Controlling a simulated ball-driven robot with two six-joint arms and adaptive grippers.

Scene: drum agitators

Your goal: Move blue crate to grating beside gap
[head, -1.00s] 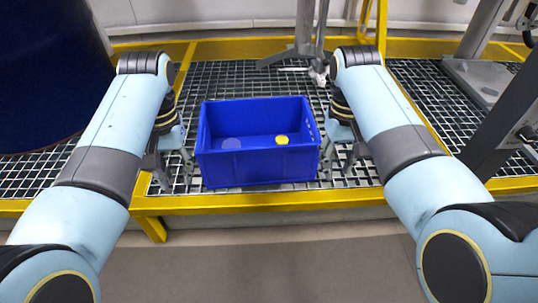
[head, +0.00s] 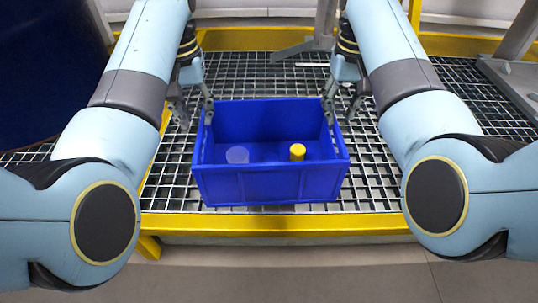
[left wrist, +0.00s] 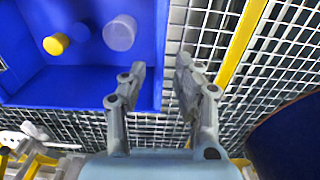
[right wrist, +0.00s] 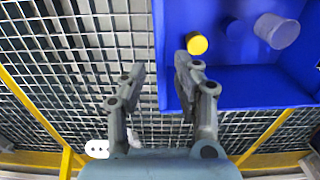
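The blue crate (head: 265,187) appears to rest upright on the metal grating (head: 375,185), close to its yellow front edge. A yellow cylinder (head: 298,152) and a translucent pale cylinder (head: 237,155) are inside it. My left gripper (head: 194,116) is at the crate's left wall, towards the back. My right gripper (head: 341,115) is at the right wall, also towards the back. Both wrist views show spread fingers, one over the crate's inside and one outside, straddling the wall. Contact with the walls cannot be told. I cannot make out the gap.
A dark blue drum (head: 45,70) stands at the far left. A grey stand (head: 322,35) rises behind the crate and another grey frame (head: 510,80) stands at the right. Yellow beams (head: 270,223) edge the grating. Open grating lies behind and right of the crate.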

